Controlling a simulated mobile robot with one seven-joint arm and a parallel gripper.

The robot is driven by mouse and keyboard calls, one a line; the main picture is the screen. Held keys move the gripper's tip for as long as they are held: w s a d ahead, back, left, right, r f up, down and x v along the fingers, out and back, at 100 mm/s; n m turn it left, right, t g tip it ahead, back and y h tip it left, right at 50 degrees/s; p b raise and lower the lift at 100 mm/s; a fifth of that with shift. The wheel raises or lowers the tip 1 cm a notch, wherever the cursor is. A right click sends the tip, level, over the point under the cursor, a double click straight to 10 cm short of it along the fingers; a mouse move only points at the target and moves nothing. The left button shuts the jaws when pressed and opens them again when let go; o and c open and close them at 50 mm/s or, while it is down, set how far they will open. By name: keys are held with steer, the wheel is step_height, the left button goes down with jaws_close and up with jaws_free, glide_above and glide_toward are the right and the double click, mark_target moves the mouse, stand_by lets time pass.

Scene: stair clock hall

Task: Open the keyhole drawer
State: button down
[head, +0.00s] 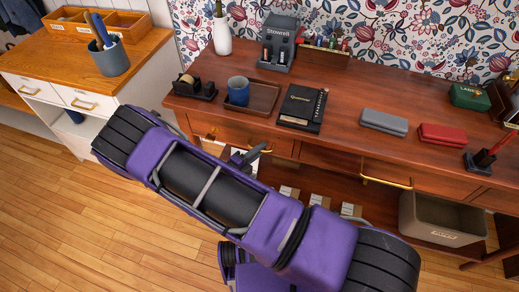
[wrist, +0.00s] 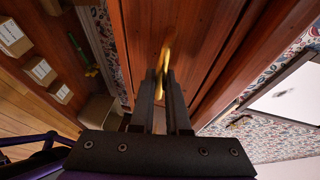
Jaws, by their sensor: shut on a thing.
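The wooden desk has a left drawer front (head: 278,146), partly hidden behind my purple arm. My gripper (head: 250,157) is at this drawer front, mostly hidden by the arm. In the wrist view, my gripper (wrist: 165,82) is shut on a brass handle (wrist: 166,50) mounted on a reddish-brown wooden front (wrist: 140,35). No keyhole can be made out in either view. I cannot tell whether this drawer stands slightly out or is flush.
Another brass handle (head: 386,181) is on a drawer further right. A grey bin (head: 440,215) and small boxes sit below. The wooden floor at left is clear.

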stand_by(0.8)
steer(key=s+a, duration=0.4)
steer(key=s, duration=0.6)
steer(key=s+a, duration=0.4)
steer(key=s, duration=0.7)
steer(key=shift+s+a, duration=0.15)
steer(key=shift+a, duration=0.25)
steer(key=c, duration=0.9)
jaws_free()
steer(key=v, duration=1.7)
steer(key=shift+s+a+r, duration=0.1)
steer(key=shift+s+a, duration=0.05)
